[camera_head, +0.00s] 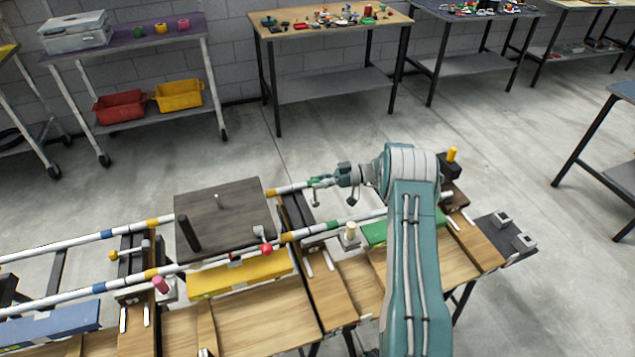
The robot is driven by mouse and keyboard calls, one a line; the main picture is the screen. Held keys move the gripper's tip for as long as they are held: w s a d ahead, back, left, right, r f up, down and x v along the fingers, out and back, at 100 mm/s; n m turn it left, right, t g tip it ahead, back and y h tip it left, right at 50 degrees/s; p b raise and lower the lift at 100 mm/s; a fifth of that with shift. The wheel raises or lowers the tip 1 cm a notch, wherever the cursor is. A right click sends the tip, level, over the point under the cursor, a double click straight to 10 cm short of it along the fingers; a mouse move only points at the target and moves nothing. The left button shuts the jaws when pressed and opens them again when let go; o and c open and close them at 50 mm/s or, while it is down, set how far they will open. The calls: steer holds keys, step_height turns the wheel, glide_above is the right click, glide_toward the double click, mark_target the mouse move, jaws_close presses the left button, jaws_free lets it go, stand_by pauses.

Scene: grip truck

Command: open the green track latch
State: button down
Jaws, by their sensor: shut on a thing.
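My gripper (325,185) reaches left from my teal arm, at the far white rail (290,188) of the track. Its fingers are shut at a small green part, the green track latch (315,182), which is mostly hidden by the fingers. The latch's exact angle is too small to tell.
A dark plate (222,222) with a black post stands left of my gripper. Tables stand at the back; the floor between is clear.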

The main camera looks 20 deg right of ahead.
steer(key=shift+f, duration=0.15)
steer(key=shift+c, duration=1.9)
jaws_free()
steer(key=shift+w+d, duration=0.1)
steer(key=shift+d, duration=0.05)
steer(key=v, duration=1.2)
